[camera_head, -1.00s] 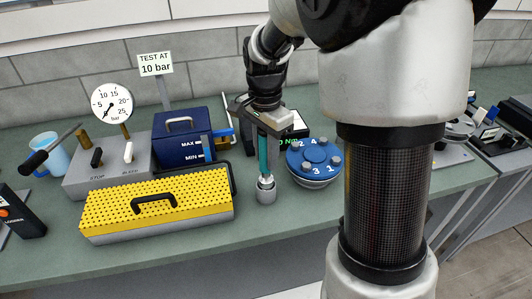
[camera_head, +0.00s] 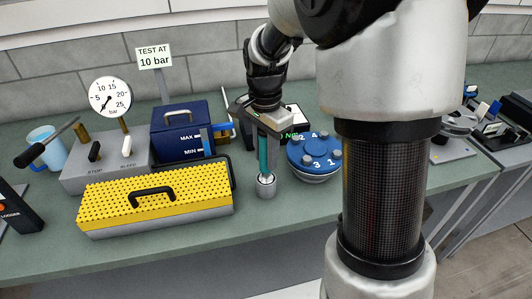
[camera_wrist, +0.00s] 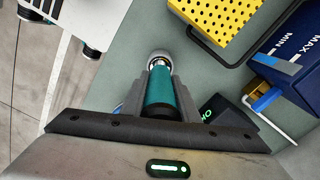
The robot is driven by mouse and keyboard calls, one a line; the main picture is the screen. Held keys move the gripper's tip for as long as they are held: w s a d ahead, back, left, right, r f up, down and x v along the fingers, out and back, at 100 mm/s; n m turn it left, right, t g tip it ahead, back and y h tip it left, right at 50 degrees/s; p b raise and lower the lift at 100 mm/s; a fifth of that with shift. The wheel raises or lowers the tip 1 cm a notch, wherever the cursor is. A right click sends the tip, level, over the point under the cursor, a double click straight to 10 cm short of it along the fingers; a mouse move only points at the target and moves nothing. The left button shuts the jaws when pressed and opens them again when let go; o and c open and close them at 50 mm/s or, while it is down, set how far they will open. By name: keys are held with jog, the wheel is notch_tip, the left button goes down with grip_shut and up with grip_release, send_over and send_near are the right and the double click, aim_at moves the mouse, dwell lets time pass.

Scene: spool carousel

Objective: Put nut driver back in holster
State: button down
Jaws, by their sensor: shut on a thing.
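The nut driver has a teal handle (camera_head: 264,153) and is upright in my gripper (camera_head: 267,135). My gripper is shut on the handle, with a finger on each side of it in the wrist view (camera_wrist: 160,88). Below the handle is a grey metal cup-like piece (camera_head: 266,188), above or on the bench. It looks like the holster, with the driver's lower end at or in its mouth. How deep the tip sits, and whether it is fully seated, I cannot tell.
A blue numbered carousel (camera_head: 315,151) stands close to the right. A yellow perforated box (camera_head: 155,190) lies to the left, with a blue MAX/MIN tank (camera_head: 181,129) behind it. A black device with green text (camera_wrist: 222,112) is close to my gripper. Green bench (camera_head: 245,225) is clear in front.

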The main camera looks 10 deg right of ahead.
jog(key=shift+f, duration=0.3)
jog(key=c, duration=1.3)
grip_release()
notch_tip(320, 180, up, 18)
jog(key=p, duration=0.1)
jog(key=shift+f+p, duration=0.25)
jog(key=shift+p, duration=0.15)
jog(key=shift+a, duration=0.1)
